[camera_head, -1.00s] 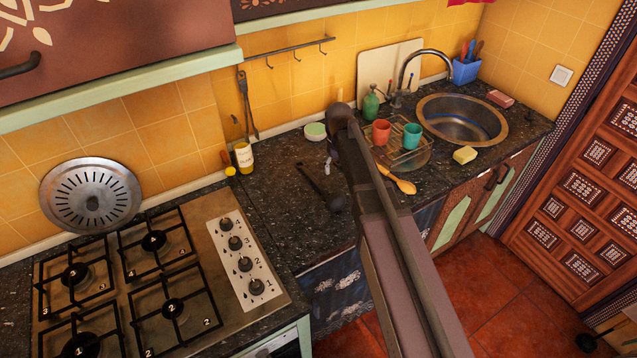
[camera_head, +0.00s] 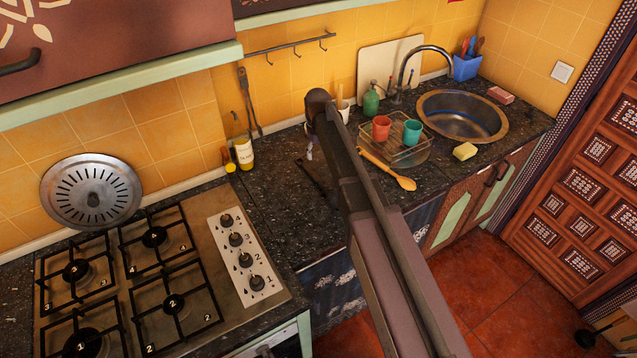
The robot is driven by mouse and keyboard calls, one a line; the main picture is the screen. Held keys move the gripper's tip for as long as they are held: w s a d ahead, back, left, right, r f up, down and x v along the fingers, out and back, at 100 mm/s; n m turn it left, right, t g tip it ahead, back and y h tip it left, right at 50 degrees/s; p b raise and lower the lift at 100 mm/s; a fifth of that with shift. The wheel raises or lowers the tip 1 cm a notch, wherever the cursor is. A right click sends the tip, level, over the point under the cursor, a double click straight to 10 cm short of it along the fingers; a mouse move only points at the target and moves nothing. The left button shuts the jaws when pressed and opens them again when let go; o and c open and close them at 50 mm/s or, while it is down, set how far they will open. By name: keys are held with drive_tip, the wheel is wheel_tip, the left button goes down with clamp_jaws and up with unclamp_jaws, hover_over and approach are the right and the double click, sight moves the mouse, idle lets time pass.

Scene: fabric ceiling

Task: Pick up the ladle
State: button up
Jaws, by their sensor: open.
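The black ladle (camera_head: 311,176) lies on the dark speckled counter between the stove and the sink. Its handle shows to the left of my arm; its bowl end is mostly hidden behind the arm. My gripper (camera_head: 309,149) hangs below the end of my arm, and only a small part of it shows. It is above or near the far end of the ladle's handle, and the exact gap cannot be told. Nothing is seen held in it.
A yellow-white bottle (camera_head: 244,153) stands near the wall. To the right are a wooden spoon (camera_head: 390,171), a rack with a red cup (camera_head: 381,128) and a teal cup (camera_head: 412,132), and the sink (camera_head: 440,98). The gas stove (camera_head: 215,290) is at the left.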

drive_tip(key=b, duration=0.8)
hover_over(319, 180)
drive_tip(key=shift+s+a+f, duration=0.1)
drive_tip(key=shift+f, duration=1.9)
drive_tip(key=shift+s+a+f, duration=0.1)
drive_tip(key=shift+f, duration=1.9)
drive_tip(key=shift+f, duration=0.15)
drive_tip(key=shift+w+d+f+b, duration=0.1)
drive_tip(key=shift+f+b, duration=2.25)
drive_tip(key=shift+f, duration=0.1)
clamp_jaws()
